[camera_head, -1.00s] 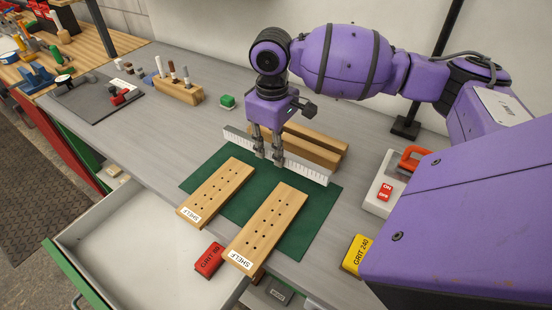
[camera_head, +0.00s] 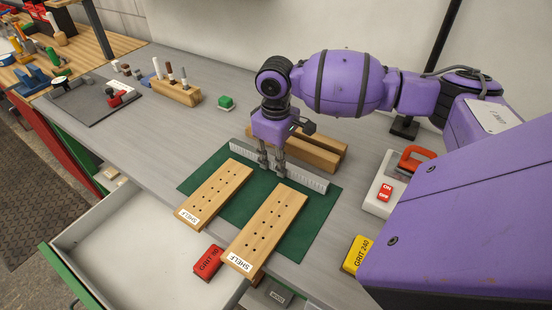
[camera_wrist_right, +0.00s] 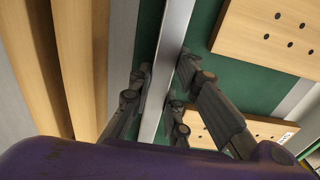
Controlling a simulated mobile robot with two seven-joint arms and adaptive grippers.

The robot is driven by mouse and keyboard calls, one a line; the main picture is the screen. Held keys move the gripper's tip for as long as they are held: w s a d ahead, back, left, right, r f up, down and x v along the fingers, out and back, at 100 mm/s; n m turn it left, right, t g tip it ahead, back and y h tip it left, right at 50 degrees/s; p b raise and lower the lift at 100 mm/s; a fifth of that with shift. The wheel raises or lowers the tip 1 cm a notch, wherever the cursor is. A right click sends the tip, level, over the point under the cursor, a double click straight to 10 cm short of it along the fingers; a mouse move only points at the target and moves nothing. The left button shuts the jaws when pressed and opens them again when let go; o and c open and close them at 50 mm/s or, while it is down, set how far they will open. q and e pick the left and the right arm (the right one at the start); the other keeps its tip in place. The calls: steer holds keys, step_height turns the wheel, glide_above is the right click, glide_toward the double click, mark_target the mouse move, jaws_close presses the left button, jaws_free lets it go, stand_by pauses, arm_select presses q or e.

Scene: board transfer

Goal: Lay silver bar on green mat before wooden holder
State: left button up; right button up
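The silver bar (camera_head: 306,179) is long and thin with ruler-like marks. It stands on edge, low over the back of the green mat (camera_head: 318,220), and also shows in the right wrist view (camera_wrist_right: 171,62). The wooden holder (camera_head: 318,157), two parallel wooden rails, lies just behind the bar. My right gripper (camera_head: 272,170) points down with its fingers on either side of the bar, shut on it near its middle. Whether the bar's lower edge touches the mat cannot be told. My left gripper is not in view.
Two drilled boards marked SHELF (camera_head: 214,193) (camera_head: 266,228) lie across the mat's front. A red GRIT 80 block (camera_head: 208,261), a yellow GRIT 240 block (camera_head: 357,255) and a switch box (camera_head: 380,198) are nearby. An open drawer (camera_head: 150,260) is at front left.

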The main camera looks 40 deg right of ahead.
steer(key=o, duration=0.4)
steer(key=shift+o, duration=0.2)
step_height(320, 180, up, 12)
steer(key=shift+r+p, duration=0.2)
steer(key=shift+p, duration=0.15)
